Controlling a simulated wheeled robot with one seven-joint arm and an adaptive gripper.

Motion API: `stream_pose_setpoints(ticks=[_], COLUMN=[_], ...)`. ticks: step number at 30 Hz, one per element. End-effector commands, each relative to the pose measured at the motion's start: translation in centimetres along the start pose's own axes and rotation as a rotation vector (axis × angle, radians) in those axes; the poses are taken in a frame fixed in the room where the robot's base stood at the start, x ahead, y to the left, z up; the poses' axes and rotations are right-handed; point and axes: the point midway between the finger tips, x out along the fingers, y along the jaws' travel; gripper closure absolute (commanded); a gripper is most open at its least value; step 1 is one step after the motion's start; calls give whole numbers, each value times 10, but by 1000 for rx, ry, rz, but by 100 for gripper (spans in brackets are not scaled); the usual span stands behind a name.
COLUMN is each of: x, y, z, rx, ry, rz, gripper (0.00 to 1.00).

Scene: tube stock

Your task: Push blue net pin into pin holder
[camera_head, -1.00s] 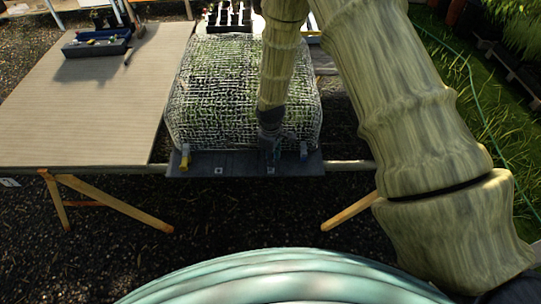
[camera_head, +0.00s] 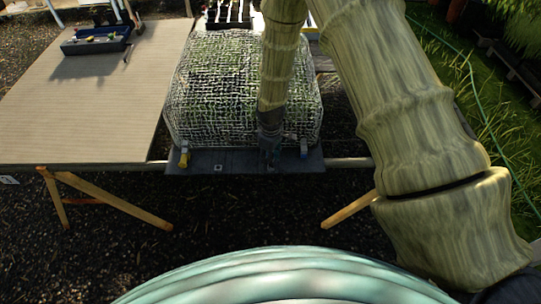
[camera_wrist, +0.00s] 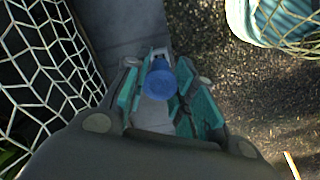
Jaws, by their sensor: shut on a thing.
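The blue net pin (camera_wrist: 158,80) shows in the wrist view as a round blue head between my gripper's teal-lined fingers (camera_wrist: 156,95). My gripper is shut on it. In the head view my gripper (camera_head: 270,150) is at the front strip (camera_head: 240,160) below the netted block, and the pin is hidden. A small pale piece just beyond the blue head in the wrist view may be the pin holder; I cannot tell whether the pin touches it. A pale square holder (camera_head: 219,168) shows on the strip to the left of my gripper.
A white net covers a green block (camera_head: 215,90). A yellow pin (camera_head: 184,157) stands at the strip's left and a bluish one (camera_head: 304,149) at its right. A board table (camera_head: 85,110) with a blue tray (camera_head: 95,42) lies left.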

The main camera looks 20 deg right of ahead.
Motion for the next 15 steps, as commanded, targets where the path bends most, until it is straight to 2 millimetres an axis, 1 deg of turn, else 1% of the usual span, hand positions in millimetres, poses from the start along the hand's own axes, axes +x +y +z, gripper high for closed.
stream_pose_setpoints(ticks=[15], x=[10], y=[0], z=[0], rx=[0], ry=[0], rz=[0], gripper=[91])
